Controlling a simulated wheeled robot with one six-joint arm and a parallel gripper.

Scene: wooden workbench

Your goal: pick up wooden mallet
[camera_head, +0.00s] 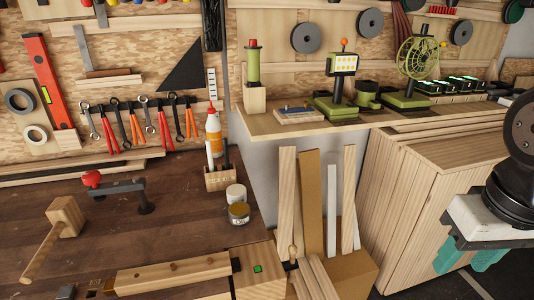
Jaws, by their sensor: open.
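The wooden mallet (66,215) is on the dark workbench top (150,235) at the left. Its pale block head is towards the back, and its handle slants down to the lower left. My gripper (468,260) is at the right edge of the view, with a white body and teal fingers. It is open, with nothing seen between the fingers. It is far to the right of the mallet, beyond the bench, in front of the wooden cabinet. Part of my arm is cut off by the frame's edge.
A red-knobbed clamp (115,187) lies behind the mallet. A wooden vise (190,274) lines the front edge. Upright boards (310,200) stand between bench and cabinet.

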